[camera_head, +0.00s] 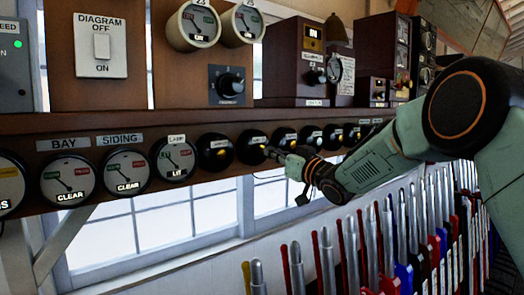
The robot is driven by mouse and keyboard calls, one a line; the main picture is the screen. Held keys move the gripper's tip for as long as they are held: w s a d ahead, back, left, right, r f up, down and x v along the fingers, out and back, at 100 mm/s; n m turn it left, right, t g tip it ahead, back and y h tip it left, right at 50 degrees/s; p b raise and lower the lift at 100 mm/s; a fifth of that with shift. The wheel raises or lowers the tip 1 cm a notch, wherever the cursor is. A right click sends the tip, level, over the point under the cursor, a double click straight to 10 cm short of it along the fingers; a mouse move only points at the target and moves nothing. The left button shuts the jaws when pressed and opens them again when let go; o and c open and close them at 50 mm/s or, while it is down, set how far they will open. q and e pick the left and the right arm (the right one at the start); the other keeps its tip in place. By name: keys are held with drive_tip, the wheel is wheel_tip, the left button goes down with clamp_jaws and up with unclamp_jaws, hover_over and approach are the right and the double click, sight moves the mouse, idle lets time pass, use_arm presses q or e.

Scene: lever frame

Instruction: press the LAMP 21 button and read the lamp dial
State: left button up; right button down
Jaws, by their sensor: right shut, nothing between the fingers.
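A round lamp dial (175,158) is in the row on the wooden shelf front, left of centre. Its label starts with "LAMP", and its lower window reads "LIT". To its right are black round units with small lit windows; the first (215,148) is clear of my arm. The second black unit (249,146) is right in front of my right gripper (272,153). I cannot read the labels well enough to tell which is LAMP 21. My right gripper is shut and empty, its tip close to that second unit; whether it touches is unclear. My left gripper is out of view.
The bay dial (68,180) and siding dial (124,172) both read "CLEAR". More black units continue right. A row of levers (350,245) stands below my right arm. Instruments and a wooden block instrument (292,60) stand above the shelf. Windows lie behind.

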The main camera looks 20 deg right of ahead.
drive_tip(key=shift+w+a, duration=0.1)
drive_tip(key=shift+w, duration=0.2)
idle(0.4)
drive_tip(key=shift+w+a+p, duration=0.25)
drive_tip(key=shift+w+p, duration=0.15)
drive_tip(key=shift+w, duration=0.15)
drive_tip(key=shift+v, duration=0.8)
drive_tip(key=shift+r, duration=0.15)
drive_tip(key=v, duration=0.5)
drive_tip(key=shift+s+r+b, duration=0.1)
drive_tip(key=shift+r+b, duration=0.2)
drive_tip(key=shift+r, duration=0.1)
